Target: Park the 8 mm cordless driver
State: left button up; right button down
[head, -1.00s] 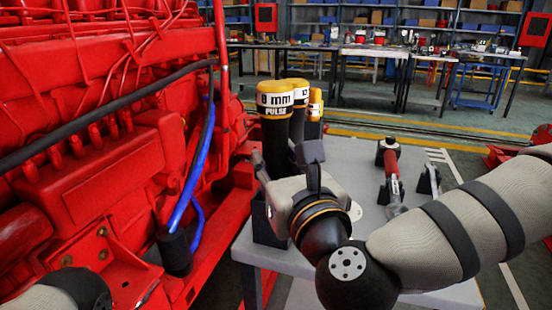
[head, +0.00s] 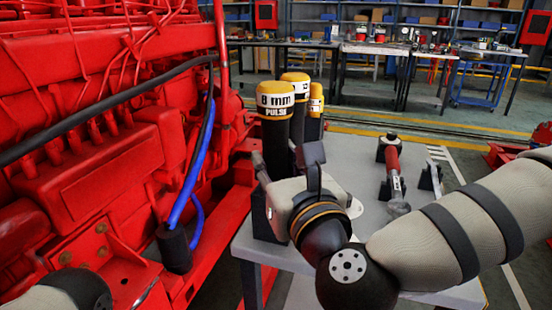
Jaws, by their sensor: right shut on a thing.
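The 8 mm driver (head: 275,104) has a yellow cap, a white band reading "8 mm PULSE" and a black body. It stands upright in the head view, left of middle. My right gripper (head: 286,168) is shut on its black body below the cap. The driver's lower end is hidden behind the gripper and a dark holder (head: 262,222) on the table's left edge, so I cannot tell how deep it sits. Two similar yellow-capped drivers, one larger (head: 298,84) and one smaller (head: 316,100), stand close behind it. My left gripper is out of view.
A red engine (head: 90,170) with hoses fills the left side, close to the holder. A red-bodied tool (head: 394,172) rests on stands on the grey table (head: 350,160). The table between it and the drivers is clear. Workbenches stand far behind.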

jog(key=shift+f+b, duration=0.3)
jog(key=shift+f, duration=0.15)
jog(key=c, duration=1.1)
grip_release()
jog(key=shift+s+f, duration=0.1)
